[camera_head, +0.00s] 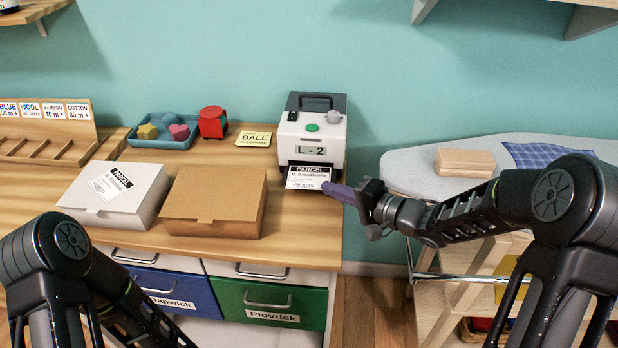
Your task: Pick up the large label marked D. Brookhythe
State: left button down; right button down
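The large label (305,178) hangs at the front slot of the white label printer (315,135). It has a black "PARCEL" band and a line that reads like "D. Brookhythe". The printer display shows "L - 2". My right gripper (329,189) comes in from the right, and its purple fingers reach the label's lower right edge. They are seen side-on, so I cannot tell whether they are apart or closed on the label. My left arm shows at the lower left, with its gripper out of the picture.
A white box (90,210) with a parcel label and a brown box (215,205) stand left of the printer. Behind them are a blue tray (150,142), a red container (212,122) and a yellow card (254,139). An ironing board (410,170) stands at the right.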

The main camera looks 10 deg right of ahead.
jog(key=shift+r, duration=0.1)
dwell(0.3)
notch_tip(320, 180, up, 18)
jog(key=p, duration=0.5)
dwell(0.7)
